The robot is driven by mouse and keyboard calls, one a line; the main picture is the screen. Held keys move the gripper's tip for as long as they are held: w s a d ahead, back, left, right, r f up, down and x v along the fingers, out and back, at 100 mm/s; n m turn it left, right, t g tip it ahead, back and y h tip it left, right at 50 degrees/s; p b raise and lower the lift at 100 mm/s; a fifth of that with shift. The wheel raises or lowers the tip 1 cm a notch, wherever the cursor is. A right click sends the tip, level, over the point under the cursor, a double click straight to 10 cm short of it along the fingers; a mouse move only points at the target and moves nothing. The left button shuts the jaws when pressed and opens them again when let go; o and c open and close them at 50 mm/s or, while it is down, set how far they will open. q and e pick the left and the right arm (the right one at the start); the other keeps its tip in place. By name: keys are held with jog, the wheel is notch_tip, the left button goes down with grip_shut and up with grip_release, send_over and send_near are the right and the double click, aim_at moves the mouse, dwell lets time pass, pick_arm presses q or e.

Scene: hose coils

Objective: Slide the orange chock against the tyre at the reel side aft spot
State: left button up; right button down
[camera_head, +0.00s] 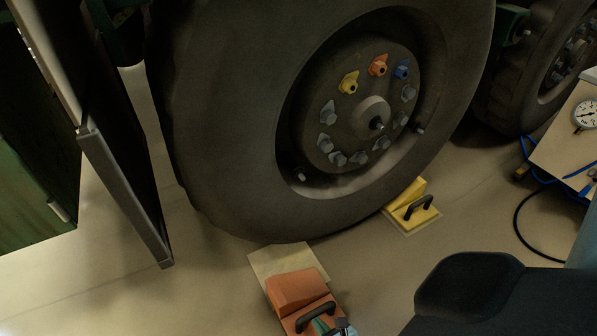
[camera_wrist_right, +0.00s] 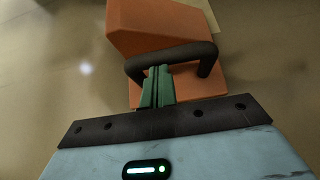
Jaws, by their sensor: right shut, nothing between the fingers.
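The orange chock (camera_head: 296,289) lies on the floor in front of the big tyre (camera_head: 225,150), with a gap between them. It overlaps the near part of a pale square patch (camera_head: 283,260) that reaches toward the tyre. My right gripper (camera_head: 321,326) is at the chock's black handle at the bottom of the head view. In the right wrist view its green fingers (camera_wrist_right: 158,76) are shut together and overlap the handle of the chock (camera_wrist_right: 150,32), with nothing between them. Whether they touch the handle I cannot tell. My left gripper is not in view.
A yellow chock (camera_head: 406,196) with a black handle sits by the tyre's right side on its own pale patch. A dark upright panel (camera_head: 125,190) stands at left. A box with a gauge (camera_head: 585,114) and a blue hose are at right.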

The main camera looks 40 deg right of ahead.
dwell(0.4)
jog(key=s, duration=0.2)
jog(key=s+a+b, duration=0.1)
jog(key=s, duration=0.1)
jog(key=shift+s+a, duration=0.1)
jog(key=shift+s, duration=0.3)
jog(key=shift+w, duration=0.15)
dwell(0.3)
